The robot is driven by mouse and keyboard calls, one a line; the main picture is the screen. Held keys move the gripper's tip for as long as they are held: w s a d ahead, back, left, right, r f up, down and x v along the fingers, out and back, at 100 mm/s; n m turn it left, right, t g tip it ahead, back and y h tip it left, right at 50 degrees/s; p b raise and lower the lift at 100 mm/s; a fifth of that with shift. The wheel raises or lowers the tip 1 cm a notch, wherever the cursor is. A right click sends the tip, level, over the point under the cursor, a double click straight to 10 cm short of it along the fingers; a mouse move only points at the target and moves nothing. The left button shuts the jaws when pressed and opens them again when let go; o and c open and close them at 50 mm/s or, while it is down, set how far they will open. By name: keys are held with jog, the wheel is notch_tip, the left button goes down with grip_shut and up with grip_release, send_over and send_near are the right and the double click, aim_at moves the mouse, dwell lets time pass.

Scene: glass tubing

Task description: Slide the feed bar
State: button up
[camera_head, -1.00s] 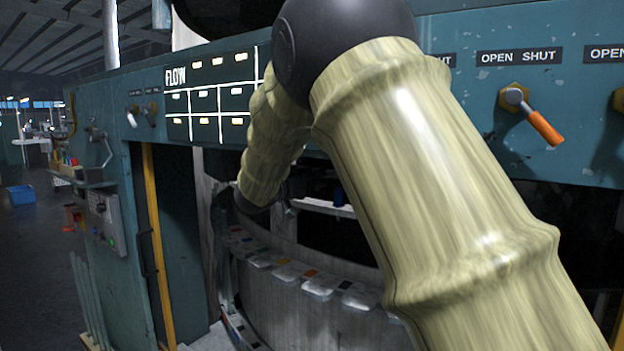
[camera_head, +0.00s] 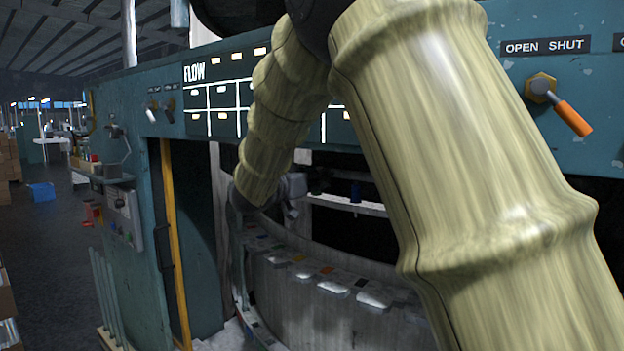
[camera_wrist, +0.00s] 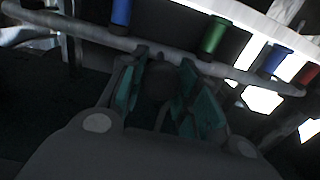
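A grey bar (camera_wrist: 85,33) runs slantwise across the upper part of the wrist view and may be the feed bar; I cannot tell for sure. Coloured cylinders stand along it: blue (camera_wrist: 121,12), green (camera_wrist: 214,36), another blue and a red. My gripper (camera_wrist: 164,60) has teal fingers spread apart, with their tips close to the bar between the first blue and the green cylinder. Whether they touch the bar is unclear. A dark rounded shape shows between the fingers. In the head view my arm covers much of the machine and the gripper's fingers cannot be made out.
A teal machine front carries a FLOW panel (camera_head: 222,95) and an orange-handled OPEN SHUT lever (camera_head: 560,104). Below is a curved grey drum wall (camera_head: 310,305) with small coloured tiles on top. A pale rail (camera_head: 345,205) lies behind it. Open floor (camera_head: 50,240) is at left.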

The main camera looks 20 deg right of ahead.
jog(key=o, duration=0.3)
jog(key=shift+a+f, duration=0.1)
jog(key=shift+a, duration=0.05)
jog(key=shift+o, duration=0.7)
jog(key=shift+s+a, duration=0.1)
jog(key=shift+s, duration=0.05)
jog(key=v, duration=1.2)
